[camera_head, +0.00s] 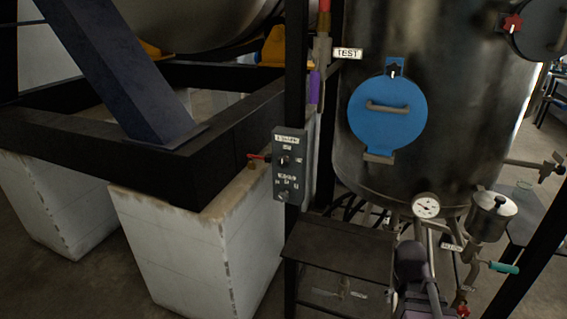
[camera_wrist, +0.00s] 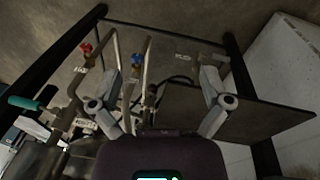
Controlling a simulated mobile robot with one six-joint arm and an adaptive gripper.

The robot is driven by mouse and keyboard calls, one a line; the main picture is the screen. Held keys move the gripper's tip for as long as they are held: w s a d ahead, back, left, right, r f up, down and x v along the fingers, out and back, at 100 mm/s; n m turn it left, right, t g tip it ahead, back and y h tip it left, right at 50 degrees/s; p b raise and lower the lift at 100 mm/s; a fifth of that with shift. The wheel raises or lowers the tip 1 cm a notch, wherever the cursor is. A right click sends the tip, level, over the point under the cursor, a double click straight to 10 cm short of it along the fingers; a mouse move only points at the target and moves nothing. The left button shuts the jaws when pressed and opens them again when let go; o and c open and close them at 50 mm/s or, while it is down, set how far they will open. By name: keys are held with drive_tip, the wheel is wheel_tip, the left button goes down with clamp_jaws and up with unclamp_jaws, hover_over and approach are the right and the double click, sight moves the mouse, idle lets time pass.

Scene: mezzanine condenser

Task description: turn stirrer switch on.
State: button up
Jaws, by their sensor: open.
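A dark grey control box (camera_head: 289,180) is fixed to a black post in the middle of the head view. It has a white label (camera_head: 290,138) on top, too small to read surely. An upper black knob (camera_head: 284,160) and a lower knob (camera_head: 284,196) sit on its face. I cannot tell which one is the stirrer switch, or its setting. The control box is not seen in the wrist view.
A steel tank (camera_head: 440,100) with a blue hatch (camera_head: 387,110) stands right of the box. A black side table (camera_head: 340,244) is below it; a white block (camera_head: 200,240) and black frame are left. In the wrist view, pipes with a red valve (camera_wrist: 86,49) lie beyond the fingers.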

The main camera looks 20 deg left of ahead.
drive_tip(key=w+a+r+n+t+h, duration=0.4)
drive_tip(key=w+a+n, duration=0.25)
drive_tip(key=w, duration=0.25)
drive_tip(key=n+t+y+p, duration=0.2)
drive_tip(key=n+t+y, duration=0.2)
drive_tip(key=n+t, duration=1.15)
approach(282, 164)
wheel_tip(282, 164, up, 2)
drive_tip(key=s+n+g, duration=0.2)
drive_tip(key=s+n, duration=0.1)
drive_tip(key=shift+w+a, duration=0.15)
drive_tip(key=shift+w, duration=0.1)
drive_tip(key=shift+w, duration=0.2)
drive_tip(key=w, duration=0.9)
drive_tip(key=w+d, duration=0.1)
drive_tip(key=w, duration=0.3)
drive_tip(key=shift+w+d, duration=0.1)
drive_tip(key=shift+w, duration=0.1)
drive_tip(key=shift+m, duration=0.3)
drive_tip(key=c, duration=1.2)
